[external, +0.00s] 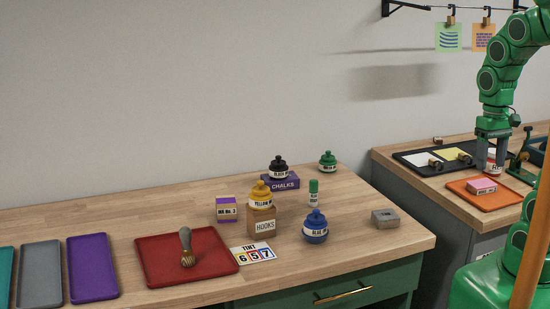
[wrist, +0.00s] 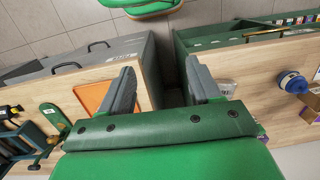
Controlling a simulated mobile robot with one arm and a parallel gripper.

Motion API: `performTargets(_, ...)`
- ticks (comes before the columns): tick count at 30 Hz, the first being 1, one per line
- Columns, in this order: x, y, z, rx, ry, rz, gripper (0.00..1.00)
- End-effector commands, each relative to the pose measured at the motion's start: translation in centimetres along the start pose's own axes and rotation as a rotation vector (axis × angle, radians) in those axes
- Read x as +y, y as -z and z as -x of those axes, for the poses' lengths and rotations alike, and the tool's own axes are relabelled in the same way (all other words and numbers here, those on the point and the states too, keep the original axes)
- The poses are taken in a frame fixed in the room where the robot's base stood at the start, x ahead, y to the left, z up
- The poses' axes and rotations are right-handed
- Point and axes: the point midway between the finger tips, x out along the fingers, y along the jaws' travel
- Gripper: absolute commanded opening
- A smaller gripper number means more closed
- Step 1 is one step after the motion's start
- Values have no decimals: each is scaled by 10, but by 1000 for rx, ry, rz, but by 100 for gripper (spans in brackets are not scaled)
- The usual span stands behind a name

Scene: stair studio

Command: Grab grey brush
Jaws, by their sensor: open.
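The brush does not show in the wrist view.
A gap separates the counters.

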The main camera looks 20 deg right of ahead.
Motion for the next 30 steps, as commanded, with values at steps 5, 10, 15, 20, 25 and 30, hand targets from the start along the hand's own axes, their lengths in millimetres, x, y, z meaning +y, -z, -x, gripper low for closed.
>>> performTargets(5,-54,51,0,88,89,-16,63)
performTargets(10,-115,93,4,158,209,-65,63)
performTargets(15,-182,123,6,187,347,-134,63)
performTargets(20,-247,144,10,182,486,-219,63)
performTargets(25,-316,160,13,150,635,-331,63)
performTargets(30,-381,169,12,83,771,-462,63)
